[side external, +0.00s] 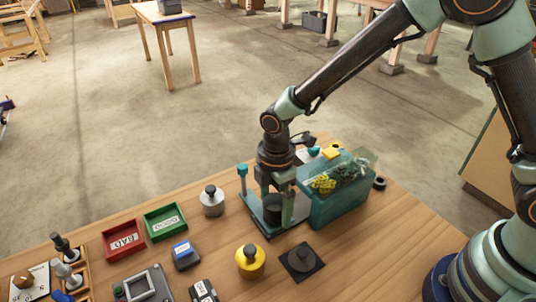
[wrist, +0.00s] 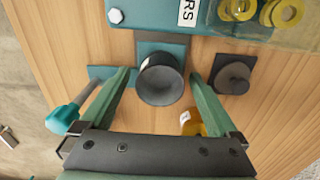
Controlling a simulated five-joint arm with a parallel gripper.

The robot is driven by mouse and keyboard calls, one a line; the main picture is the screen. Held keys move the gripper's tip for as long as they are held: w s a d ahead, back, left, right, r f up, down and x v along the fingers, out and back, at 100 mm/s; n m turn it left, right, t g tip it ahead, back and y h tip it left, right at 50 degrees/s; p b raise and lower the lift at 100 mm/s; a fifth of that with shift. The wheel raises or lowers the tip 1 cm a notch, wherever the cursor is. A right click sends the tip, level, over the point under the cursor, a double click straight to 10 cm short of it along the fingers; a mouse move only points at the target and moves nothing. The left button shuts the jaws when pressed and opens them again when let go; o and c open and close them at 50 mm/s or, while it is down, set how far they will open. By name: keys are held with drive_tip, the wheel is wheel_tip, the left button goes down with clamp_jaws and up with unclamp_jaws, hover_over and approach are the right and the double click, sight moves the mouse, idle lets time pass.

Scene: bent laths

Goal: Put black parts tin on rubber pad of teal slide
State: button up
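The black parts tin (wrist: 161,84) is a small round cup with a pale label on its side. It also shows in the side external view (side external: 273,216), upright over the teal slide (side external: 246,208). The slide has a post with a teal knob, which shows at left in the wrist view (wrist: 62,119). My gripper (wrist: 160,76) is open, with a finger on each side of the tin and narrow gaps between.
A dark knobbed weight on a black mat (side external: 302,262) and a yellow weight (side external: 250,262) are in front. Red (side external: 124,240) and green (side external: 165,221) trays and a grey weight (side external: 212,201) stand left.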

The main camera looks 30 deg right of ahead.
wheel_tip(320, 180, up, 12)
drive_tip(key=s+d+r+m+t, duration=0.2)
drive_tip(key=d+r+m, duration=0.1)
drive_tip(key=d+m, duration=0.3)
drive_tip(key=s+d+r+m+t, duration=0.1)
drive_tip(key=s+d+r+m, duration=0.2)
drive_tip(key=d+m, duration=0.3)
drive_tip(key=s+d+r+m+t, duration=0.2)
drive_tip(key=s+d+r+m, duration=0.1)
drive_tip(key=d+m, duration=0.2)
drive_tip(key=shift+s+d+r+m+t, duration=0.3)
drive_tip(key=shift+d+r+m, duration=0.1)
drive_tip(key=shift+d, duration=0.85)
